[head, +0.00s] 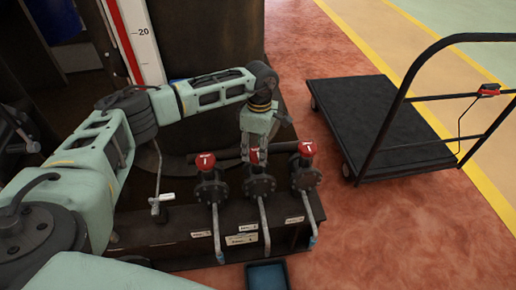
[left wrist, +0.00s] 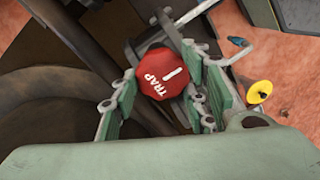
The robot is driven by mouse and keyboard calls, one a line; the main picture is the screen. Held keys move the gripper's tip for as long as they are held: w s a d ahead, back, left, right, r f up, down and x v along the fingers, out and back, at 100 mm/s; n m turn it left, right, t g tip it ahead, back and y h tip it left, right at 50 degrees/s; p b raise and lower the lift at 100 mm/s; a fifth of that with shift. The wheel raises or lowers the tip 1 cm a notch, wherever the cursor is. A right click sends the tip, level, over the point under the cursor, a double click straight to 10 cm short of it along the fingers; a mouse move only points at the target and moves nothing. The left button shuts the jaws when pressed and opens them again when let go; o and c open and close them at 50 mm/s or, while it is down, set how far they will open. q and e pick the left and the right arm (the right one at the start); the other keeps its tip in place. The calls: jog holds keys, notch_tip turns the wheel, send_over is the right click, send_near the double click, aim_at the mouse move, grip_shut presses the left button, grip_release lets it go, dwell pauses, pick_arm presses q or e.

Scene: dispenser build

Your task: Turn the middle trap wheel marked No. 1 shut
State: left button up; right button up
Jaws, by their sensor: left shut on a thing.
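Three valves with red wheels stand in a row on the dark base. The middle trap wheel (head: 254,155) is partly hidden by my left gripper (head: 257,140), which comes down on it from above. In the left wrist view the red wheel (left wrist: 163,73) shows "TRAP" and a single white stroke on its face. The fingers of my left gripper (left wrist: 165,88) stand on either side of the wheel and are shut on it. My right gripper is in neither view.
The left red wheel (head: 204,161) and right red wheel (head: 306,149) stand close on both sides. Outlet pipes run down the front past small labels (head: 241,239). A blue tray (head: 267,275) lies below. A black cart (head: 370,115) stands at right on red floor.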

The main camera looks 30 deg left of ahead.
aim_at(259, 149)
pick_arm(q)
jog(key=o, duration=1.1)
jog(key=shift+w+a, duration=0.1)
jog(key=shift+a, duration=0.05)
jog(key=r, duration=1.2)
jog(key=shift+w, duration=0.4)
